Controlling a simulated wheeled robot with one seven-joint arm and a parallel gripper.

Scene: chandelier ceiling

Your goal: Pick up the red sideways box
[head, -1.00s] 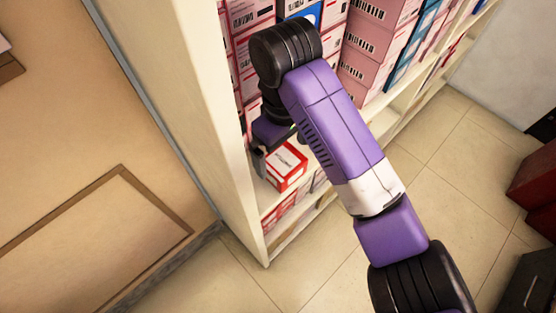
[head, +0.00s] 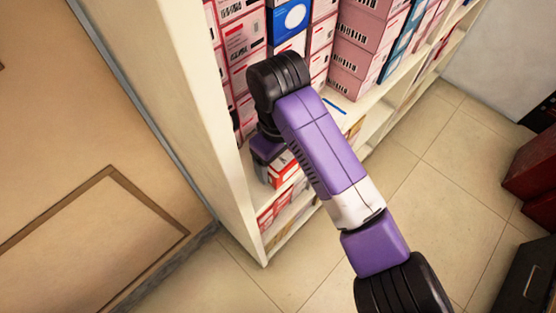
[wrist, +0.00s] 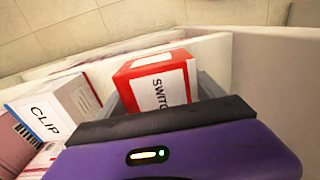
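In the head view the red box (head: 284,169) shows partly behind my arm. My gripper (wrist: 163,92) is at the box in the wrist view, with a grey finger on each side of it. The fingers look spread, with a narrow gap at the right; contact at the left cannot be told. In the head view my gripper (head: 266,160) is mostly hidden by my wrist.
The pale shelf (head: 190,110) has an upright end wall close beside my gripper.

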